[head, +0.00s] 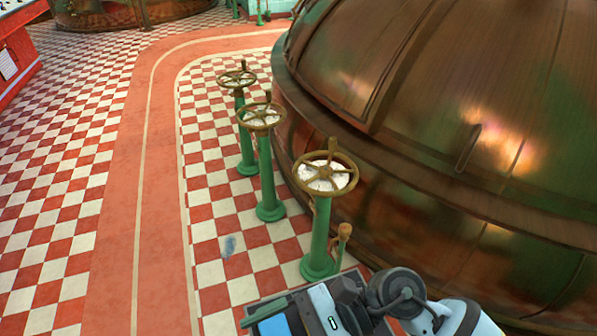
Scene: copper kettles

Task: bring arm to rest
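My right arm enters at the bottom right of the head view, with a white and light-blue link and a dark wrist joint. Its gripper (262,314) is at the bottom edge, pointing left, low in front of the nearest valve stand. A dark finger shows, but the fingers overlap dark and blue parts below, so I cannot tell the opening between them. I see nothing held in it. My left gripper is not in view.
A large copper kettle (430,130) fills the right side. Several green valve stands with brass handwheels line its left side, the nearest wheel (326,174) close to my arm.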

